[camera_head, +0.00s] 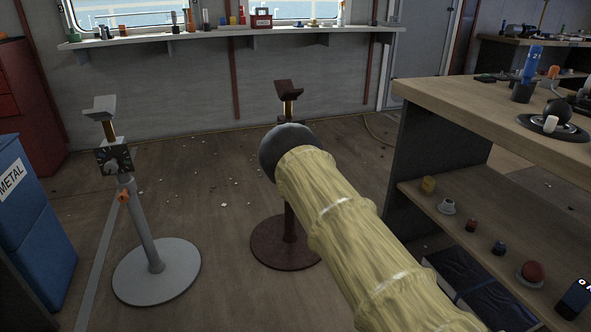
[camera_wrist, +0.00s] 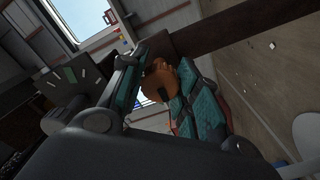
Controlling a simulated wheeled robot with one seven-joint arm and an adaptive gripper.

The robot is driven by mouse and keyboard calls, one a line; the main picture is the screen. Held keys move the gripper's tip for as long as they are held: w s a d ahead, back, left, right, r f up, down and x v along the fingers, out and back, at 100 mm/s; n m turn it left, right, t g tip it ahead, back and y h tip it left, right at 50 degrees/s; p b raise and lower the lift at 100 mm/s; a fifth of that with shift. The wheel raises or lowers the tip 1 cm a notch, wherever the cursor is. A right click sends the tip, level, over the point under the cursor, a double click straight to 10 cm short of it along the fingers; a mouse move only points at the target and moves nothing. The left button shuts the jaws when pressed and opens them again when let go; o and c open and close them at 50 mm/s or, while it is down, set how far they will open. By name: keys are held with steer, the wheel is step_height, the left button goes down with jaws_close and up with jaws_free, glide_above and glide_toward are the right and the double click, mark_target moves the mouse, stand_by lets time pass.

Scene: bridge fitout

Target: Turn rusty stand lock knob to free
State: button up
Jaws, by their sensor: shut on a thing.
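The rusty stand shows in the head view with its dark brown V-shaped head (camera_head: 288,92) and round base (camera_head: 283,246). My yellow-sleeved arm hides its middle, including the lock knob. In the wrist view, the orange-brown knob (camera_wrist: 160,80) sits between the teal-padded fingers of my gripper (camera_wrist: 163,92), which is shut on it. A dark mark shows on the knob's face. A dark post (camera_wrist: 240,35) runs behind it to the upper right. A dark plate with pale tick marks (camera_wrist: 72,88) is at the left. I cannot tell the knob's lock position.
A grey stand (camera_head: 142,230) with an orange knob (camera_head: 123,196) is at the left, beside a blue METAL bin (camera_head: 30,215). A wooden workbench (camera_head: 480,100) with a loaded lower shelf is close at the right. Floor between the stands is open, with small scraps.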

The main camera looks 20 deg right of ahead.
steer(key=shift+f, duration=0.1)
stand_by(0.3)
steer(key=o, duration=1.1)
steer(key=shift+d, duration=0.1)
steer(key=shift+c, duration=0.2)
steer(key=s, duration=1.2)
steer(key=shift+d, duration=0.1)
